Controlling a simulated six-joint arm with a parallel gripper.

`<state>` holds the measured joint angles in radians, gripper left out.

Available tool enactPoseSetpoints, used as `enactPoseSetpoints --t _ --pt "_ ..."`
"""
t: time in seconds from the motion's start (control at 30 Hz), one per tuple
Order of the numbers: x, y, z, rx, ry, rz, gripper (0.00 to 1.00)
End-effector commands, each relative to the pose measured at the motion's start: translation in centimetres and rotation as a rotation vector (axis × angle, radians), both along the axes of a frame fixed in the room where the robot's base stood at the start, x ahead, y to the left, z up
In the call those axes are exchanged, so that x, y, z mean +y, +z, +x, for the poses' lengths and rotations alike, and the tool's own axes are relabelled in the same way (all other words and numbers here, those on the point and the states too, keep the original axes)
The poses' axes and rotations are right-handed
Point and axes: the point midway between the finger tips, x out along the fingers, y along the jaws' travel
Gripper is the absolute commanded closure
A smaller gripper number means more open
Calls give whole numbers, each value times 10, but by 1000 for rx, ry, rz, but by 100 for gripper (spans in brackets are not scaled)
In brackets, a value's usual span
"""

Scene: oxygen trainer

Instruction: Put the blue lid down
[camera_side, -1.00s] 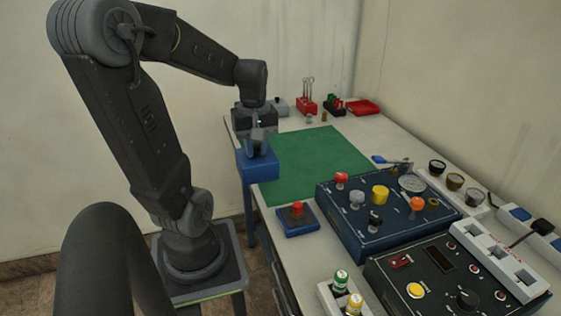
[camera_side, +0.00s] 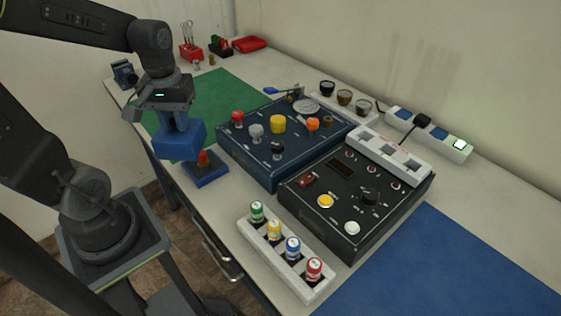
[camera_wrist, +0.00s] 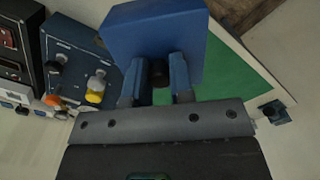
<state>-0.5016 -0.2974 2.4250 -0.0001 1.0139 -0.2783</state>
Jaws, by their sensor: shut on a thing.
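The blue lid (camera_side: 180,141) is a blue box-like block held in the air under my gripper (camera_side: 175,118) in the side view. My gripper is shut on its narrow upper part. In the wrist view the lid (camera_wrist: 155,35) fills the top middle, between the two fingers of my gripper (camera_wrist: 158,85). The lid hangs near the left edge of the table, just behind a small blue box with a red button (camera_side: 205,165). I cannot tell how high above the table it is.
A green mat (camera_side: 215,97) lies behind the lid. A blue panel with knobs (camera_side: 280,130) and a black panel (camera_side: 360,195) stand to the right. A white rack of several coloured bottles (camera_side: 285,250) is at the front. A blue mat (camera_side: 450,270) at the front right is bare.

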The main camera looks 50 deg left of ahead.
Motion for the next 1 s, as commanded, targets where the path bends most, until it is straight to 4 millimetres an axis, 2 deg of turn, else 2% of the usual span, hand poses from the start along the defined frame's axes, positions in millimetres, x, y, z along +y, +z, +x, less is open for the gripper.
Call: enactPoseSetpoints --t 0.17,0.63,0.87,1.0 --pt "-13 -9 5 4 -4 -2 100" --pt "-96 -63 36 5 -2 -1 100" --pt "-109 -74 42 2 5 -1 100" --pt "-109 -95 41 6 6 -1 100"
